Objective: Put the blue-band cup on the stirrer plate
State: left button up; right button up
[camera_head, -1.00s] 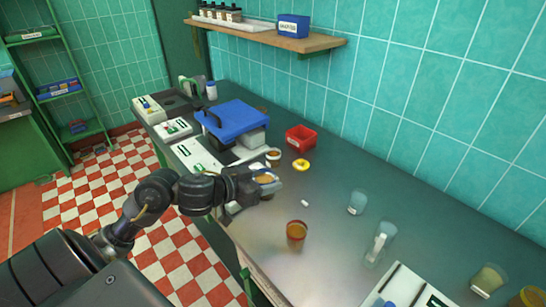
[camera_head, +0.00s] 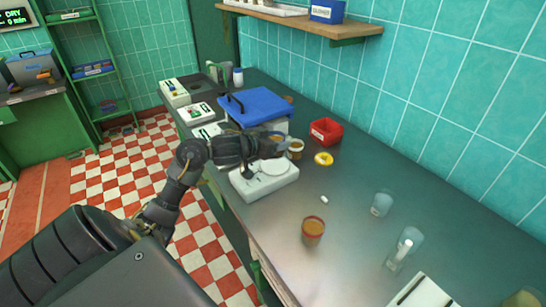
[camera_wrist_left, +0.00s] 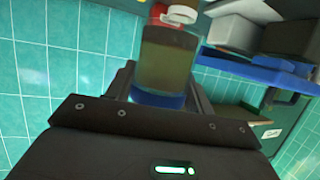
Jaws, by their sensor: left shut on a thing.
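The blue-band cup (camera_wrist_left: 170,60) is between the fingers of my left gripper in the left wrist view. It is see-through, with a brownish tint and a blue band at one end. In the head view my left gripper (camera_head: 280,143) is shut on it, just beyond the stirrer plate; the fingers and arm mostly hide the cup there. The stirrer plate (camera_head: 277,167) is a white box with a round pale top, near the counter's front edge, partly hidden by my arm. My right gripper is not in view.
A brown cup (camera_head: 296,150) stands close by the gripper. A blue-lidded device (camera_head: 257,106) stands behind, with a red bin (camera_head: 326,131) and yellow ring (camera_head: 324,158) to the right. An amber cup (camera_head: 313,230) and clear glassware (camera_head: 381,204) stand nearer; counter between is mostly clear.

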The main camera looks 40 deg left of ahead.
pick_arm(q)
jog(key=shift+w+a+f, duration=0.35)
jog(key=shift+w+f, duration=0.1)
jog(key=shift+f, duration=0.2)
jog(key=shift+w+a+f, duration=0.3)
jog(key=shift+w+f, duration=0.1)
jog(key=shift+f, duration=0.2)
jog(key=shift+w+a+f+b, duration=0.15)
jog(key=shift+f+b, duration=0.2)
jog(key=shift+f, duration=1.35)
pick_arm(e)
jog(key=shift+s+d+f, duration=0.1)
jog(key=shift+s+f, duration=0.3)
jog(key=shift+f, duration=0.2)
pick_arm(q)
jog(key=shift+f, duration=0.15)
jog(key=o, duration=1)
jog(key=shift+o, duration=0.2)
